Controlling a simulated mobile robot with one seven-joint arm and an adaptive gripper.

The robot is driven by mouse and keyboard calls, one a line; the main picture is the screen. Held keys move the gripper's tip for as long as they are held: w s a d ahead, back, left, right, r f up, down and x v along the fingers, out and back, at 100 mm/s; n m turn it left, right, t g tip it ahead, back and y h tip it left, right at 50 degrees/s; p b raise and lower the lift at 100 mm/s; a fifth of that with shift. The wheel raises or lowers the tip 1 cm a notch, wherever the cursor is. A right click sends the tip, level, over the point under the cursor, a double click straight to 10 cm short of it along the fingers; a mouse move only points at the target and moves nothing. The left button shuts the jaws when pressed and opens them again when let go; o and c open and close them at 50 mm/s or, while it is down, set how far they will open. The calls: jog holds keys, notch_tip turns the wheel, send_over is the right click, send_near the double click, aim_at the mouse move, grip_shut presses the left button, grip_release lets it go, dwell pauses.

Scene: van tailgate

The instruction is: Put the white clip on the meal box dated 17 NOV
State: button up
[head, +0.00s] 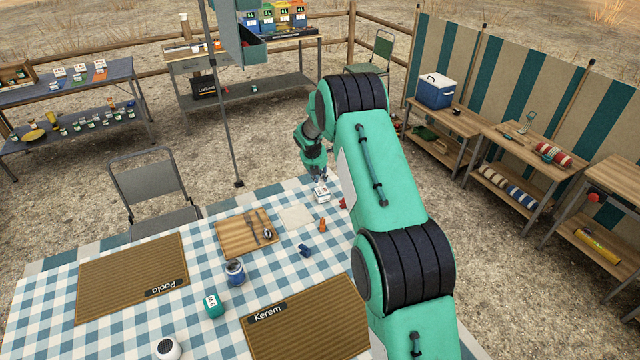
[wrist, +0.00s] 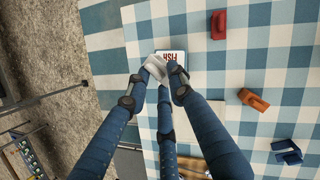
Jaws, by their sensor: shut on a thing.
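My gripper (wrist: 160,75) is shut on a small white clip (wrist: 155,67) in the wrist view. The clip is at the left edge of a white meal box (wrist: 175,54) with "FISH" in red on it; I cannot tell whether the clip is on the box or just beside it. In the head view the box (head: 321,193) stands near the far edge of the checked table, below my gripper (head: 318,174). No date is readable on it, and my fingers hide part of it.
A red clip (wrist: 219,24), an orange clip (wrist: 253,99) and a blue clip (wrist: 286,151) lie on the checked cloth nearby. A wooden board (head: 233,240) with cutlery, a blue jar (head: 234,271) and placemats (head: 120,280) are on the table. Several small boxes (head: 80,73) stand on the left shelf.

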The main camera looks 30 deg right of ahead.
aim_at(320, 180)
jog(key=shift+f+b, duration=0.65)
jog(key=shift+f, duration=1.1)
jog(key=shift+f, duration=0.1)
jog(key=o, duration=1)
jog(key=shift+c, duration=0.2)
jog(key=p+v, duration=0.3)
jog(key=v, duration=0.9)
